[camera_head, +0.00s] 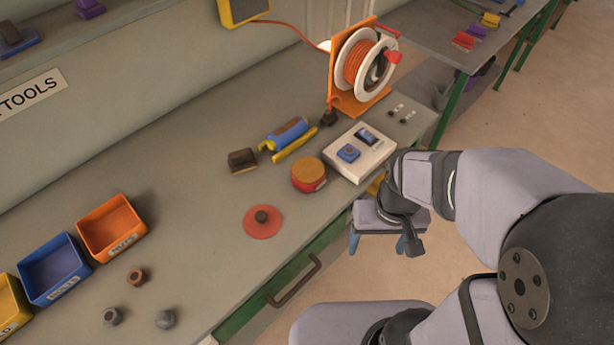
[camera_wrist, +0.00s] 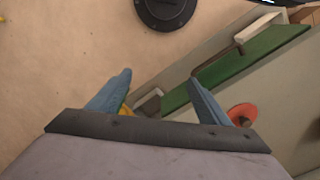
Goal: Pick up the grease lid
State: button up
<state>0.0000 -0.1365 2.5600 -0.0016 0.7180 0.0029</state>
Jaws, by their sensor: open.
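The grease lid looks to be the flat red disc (camera_head: 250,231) with a dark round knob, lying on the bench top near its front edge. It also shows in the wrist view, as a red disc (camera_wrist: 243,112) partly behind the right finger. A round tin (camera_head: 309,180) with an orange top and red side stands behind and to the right of it. My gripper (camera_head: 378,243) is open and empty, with blue fingers. It is off the bench's front edge, right of the lid and apart from it. In the wrist view the fingers (camera_wrist: 160,78) point over floor and bench edge.
A white switch box (camera_head: 374,157) sits near the right bench edge, with a cable reel (camera_head: 361,65) behind. Orange (camera_head: 111,228) and blue (camera_head: 54,268) bins and several nuts stand at left. A drawer handle (camera_head: 293,281) juts from the green front. Bench around the lid is clear.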

jog(key=shift+c, duration=0.5)
jog(key=c, duration=0.5)
jog(key=shift+c, duration=0.2)
